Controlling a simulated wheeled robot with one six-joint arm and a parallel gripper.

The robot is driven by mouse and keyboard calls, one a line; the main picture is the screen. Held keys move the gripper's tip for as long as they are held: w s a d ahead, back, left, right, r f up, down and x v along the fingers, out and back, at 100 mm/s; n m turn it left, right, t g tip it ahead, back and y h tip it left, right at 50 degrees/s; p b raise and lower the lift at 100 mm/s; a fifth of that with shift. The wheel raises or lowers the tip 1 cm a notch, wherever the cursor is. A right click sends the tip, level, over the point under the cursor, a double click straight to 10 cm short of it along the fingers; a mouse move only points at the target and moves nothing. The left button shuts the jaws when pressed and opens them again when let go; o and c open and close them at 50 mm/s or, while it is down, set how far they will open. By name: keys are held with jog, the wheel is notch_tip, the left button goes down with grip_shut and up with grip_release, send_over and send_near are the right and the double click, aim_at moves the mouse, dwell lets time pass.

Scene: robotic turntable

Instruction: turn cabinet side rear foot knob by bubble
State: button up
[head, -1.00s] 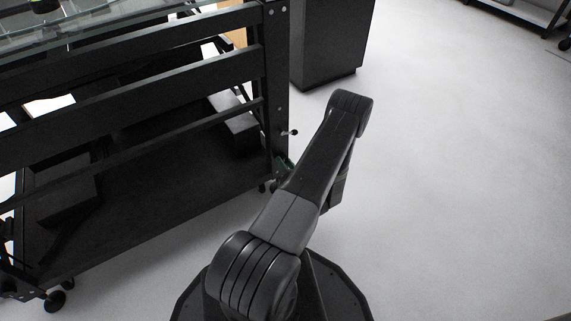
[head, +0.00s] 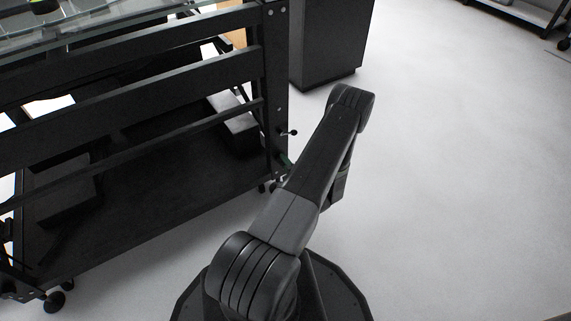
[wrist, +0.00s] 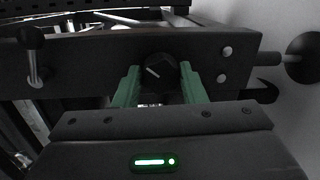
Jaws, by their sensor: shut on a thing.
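The knob (wrist: 160,69) is round and black with a white line across its face. It sits on a dark horizontal beam of the cabinet (wrist: 75,62) in the wrist view. The white line slants down to the right. My gripper (wrist: 159,74) has two green fingers, one on each side of the knob, and is shut on it. In the head view only a bit of green shows beside the cabinet's lower right post (head: 276,110); my arm hides the knob there. I cannot make out a bubble level in either view.
A lever with a ball end (wrist: 33,60) sticks out left of the knob. Two bolt heads and a dark rod with a round disc (wrist: 303,58) lie to the right. A dark box-shaped unit (head: 330,45) stands behind the cabinet. The floor (head: 460,180) to the right is clear.

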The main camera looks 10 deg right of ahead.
jog(key=shift+m, duration=0.5)
jog(key=o, duration=1)
jog(key=p+v, duration=0.4)
jog(key=v, duration=1)
jog(key=shift+w, duration=0.1)
jog(key=b+x, duration=0.4)
jog(key=x, duration=1)
